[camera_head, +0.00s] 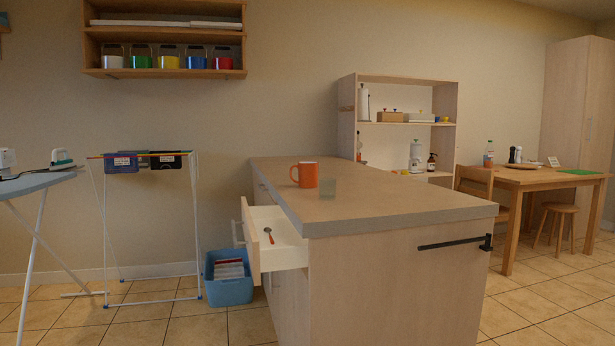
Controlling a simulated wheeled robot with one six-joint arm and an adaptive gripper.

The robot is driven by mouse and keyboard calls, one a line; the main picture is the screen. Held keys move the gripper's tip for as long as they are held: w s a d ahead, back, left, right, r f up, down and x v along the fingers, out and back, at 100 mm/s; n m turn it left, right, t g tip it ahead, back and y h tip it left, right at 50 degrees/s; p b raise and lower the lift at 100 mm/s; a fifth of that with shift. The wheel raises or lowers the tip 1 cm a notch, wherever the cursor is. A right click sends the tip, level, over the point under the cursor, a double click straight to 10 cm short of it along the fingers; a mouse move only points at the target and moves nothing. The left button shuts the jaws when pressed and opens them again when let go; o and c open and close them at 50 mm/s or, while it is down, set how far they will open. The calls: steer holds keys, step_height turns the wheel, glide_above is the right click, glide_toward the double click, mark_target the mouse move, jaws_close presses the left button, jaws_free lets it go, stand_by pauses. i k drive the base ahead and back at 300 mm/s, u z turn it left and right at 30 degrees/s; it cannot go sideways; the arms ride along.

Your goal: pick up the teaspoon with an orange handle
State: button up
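A small spoon with an orange-red handle (271,239) lies in the open drawer (290,252) at the left side of the kitchen island. Its grey bowl end points away from me. The drawer is pale inside and I see nothing else in the part that shows. My gripper is not in view.
A blue basket (228,288) stands on the floor by the drawer. A drying rack (150,220) and ironing board (38,184) stand at left, with tiled floor between.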

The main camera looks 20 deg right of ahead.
mark_target(268, 229)
steer(key=z, duration=0.45)
steer(key=k, duration=0.55)
steer(key=z, duration=0.5)
steer(key=i, duration=1)
steer(key=u, duration=0.9)
